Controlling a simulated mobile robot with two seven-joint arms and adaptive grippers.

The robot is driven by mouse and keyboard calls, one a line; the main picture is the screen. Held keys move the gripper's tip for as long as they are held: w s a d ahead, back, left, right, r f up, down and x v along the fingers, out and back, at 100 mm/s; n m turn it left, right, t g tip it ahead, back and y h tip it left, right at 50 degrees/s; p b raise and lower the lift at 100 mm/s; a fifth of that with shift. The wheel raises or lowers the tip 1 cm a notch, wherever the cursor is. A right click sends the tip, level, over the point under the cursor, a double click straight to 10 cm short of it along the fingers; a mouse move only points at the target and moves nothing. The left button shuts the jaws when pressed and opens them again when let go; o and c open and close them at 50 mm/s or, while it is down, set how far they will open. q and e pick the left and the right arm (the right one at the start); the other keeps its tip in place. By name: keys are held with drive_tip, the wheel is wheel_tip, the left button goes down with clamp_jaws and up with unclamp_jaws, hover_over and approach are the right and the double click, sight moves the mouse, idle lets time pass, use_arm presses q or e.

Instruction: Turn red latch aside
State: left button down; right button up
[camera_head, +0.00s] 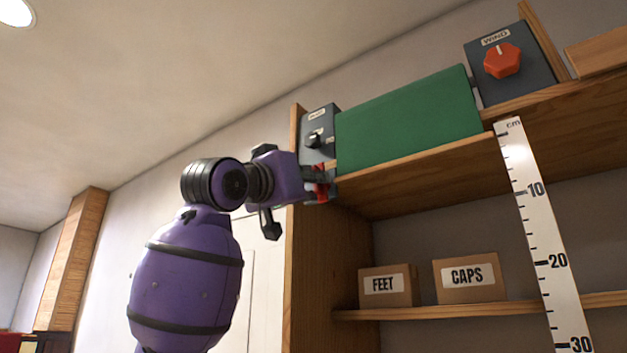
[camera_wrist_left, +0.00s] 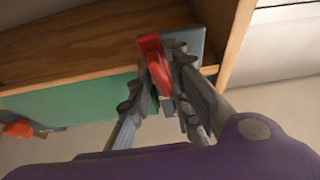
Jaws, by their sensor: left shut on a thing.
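The red latch (camera_wrist_left: 153,52) shows in the left wrist view, against a grey plate (camera_wrist_left: 196,45) at the shelf's edge. My left gripper (camera_wrist_left: 160,75) is shut on the latch, with a finger on each side of it. In the head view my left gripper (camera_head: 318,184) is at the left end of the upper shelf, below a grey box with a black knob (camera_head: 314,140). Only small red parts of the latch (camera_head: 321,184) show there, and the fingers hide the rest. My right gripper is in neither view.
A green panel (camera_head: 410,122) stands on the upper shelf. To its right is a grey box with a red knob (camera_head: 501,60) marked WIND. Boxes marked FEET (camera_head: 388,286) and CAPS (camera_head: 469,279) stand on the lower shelf. A white ruler (camera_head: 541,235) hangs at the right.

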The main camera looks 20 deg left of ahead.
use_arm(q)
drive_tip(key=shift+m, duration=0.4)
idle(0.4)
drive_tip(key=c, duration=1.8)
unclamp_jaws()
drive_tip(key=shift+a, duration=0.15)
drive_tip(key=shift+s, duration=0.1)
drive_tip(key=v, duration=1.2)
drive_tip(key=shift+a, duration=0.1)
